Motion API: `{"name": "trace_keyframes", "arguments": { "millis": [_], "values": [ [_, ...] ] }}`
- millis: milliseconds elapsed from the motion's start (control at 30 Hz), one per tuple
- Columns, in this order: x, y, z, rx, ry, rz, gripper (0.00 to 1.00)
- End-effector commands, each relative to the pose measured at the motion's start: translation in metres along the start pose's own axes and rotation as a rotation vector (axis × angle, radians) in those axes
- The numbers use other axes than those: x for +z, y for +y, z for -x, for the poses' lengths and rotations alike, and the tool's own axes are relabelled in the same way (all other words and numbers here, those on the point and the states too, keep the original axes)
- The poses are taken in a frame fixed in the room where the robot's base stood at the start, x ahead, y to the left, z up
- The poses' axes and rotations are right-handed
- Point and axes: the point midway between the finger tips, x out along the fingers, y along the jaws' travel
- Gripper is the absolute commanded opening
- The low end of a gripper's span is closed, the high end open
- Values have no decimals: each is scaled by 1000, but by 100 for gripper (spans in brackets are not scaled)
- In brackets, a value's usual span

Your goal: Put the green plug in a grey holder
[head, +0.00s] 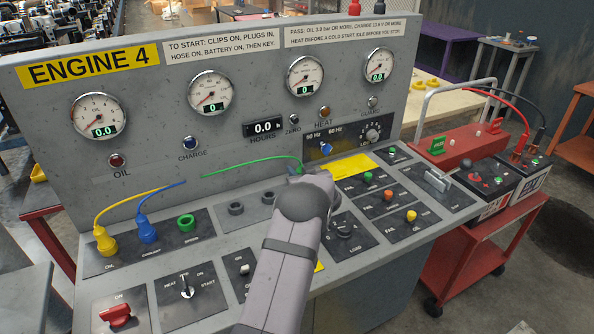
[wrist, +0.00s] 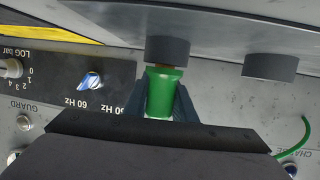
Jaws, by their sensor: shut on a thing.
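The green plug (wrist: 165,92) is between the jaws of my gripper (wrist: 162,104) in the wrist view. Its brownish end points at a grey round holder (wrist: 167,50); I cannot tell whether they touch. A second grey holder (wrist: 270,66) is to the right there. In the head view, two grey holders, one (head: 235,208) and another (head: 268,198), are on the sloping console, left of my arm.
A green ring socket (head: 186,223) is left of the holders. A blue plug (head: 147,232) and a yellow plug (head: 105,241) with leads stand further left. The upright gauge panel (head: 240,110) is behind. Switches and coloured knobs are right of my arm.

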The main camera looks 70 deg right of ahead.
Motion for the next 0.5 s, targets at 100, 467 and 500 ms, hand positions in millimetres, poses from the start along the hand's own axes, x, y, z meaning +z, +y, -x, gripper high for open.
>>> {"name": "trace_keyframes", "arguments": {
  "millis": [100,467,500],
  "values": [
    [-1,0,0,0,1,0,0],
    [0,0,0,0,0,0,46],
    [0,0,0,0,-1,0,46]
  ]
}}
